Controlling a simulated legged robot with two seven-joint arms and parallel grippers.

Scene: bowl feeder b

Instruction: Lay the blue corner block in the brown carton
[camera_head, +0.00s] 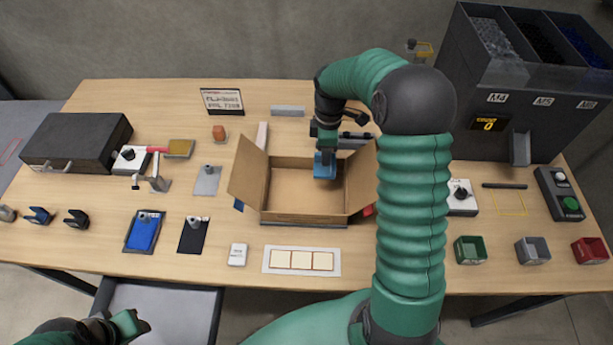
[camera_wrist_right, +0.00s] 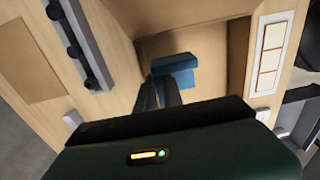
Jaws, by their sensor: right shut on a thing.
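The blue corner block (camera_head: 324,168) is between the fingers of my right gripper (camera_head: 325,152), over the inside of the brown carton (camera_head: 250,172). The carton stands open on the table with its side flaps spread. In the right wrist view the blue block (camera_wrist_right: 176,70) sits at the tips of the dark fingers (camera_wrist_right: 167,90), within the carton's walls (camera_wrist_right: 212,40). Whether the block touches the carton floor cannot be told. My left gripper (camera_head: 128,325) is at the lower left, off the table's front edge; its fingers are not clear.
A white-framed card (camera_head: 301,261) lies in front of the carton. Green (camera_head: 470,250), grey (camera_head: 532,250) and red (camera_head: 590,250) bins stand at front right. A tall dark feeder (camera_head: 520,110) fills the back right.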

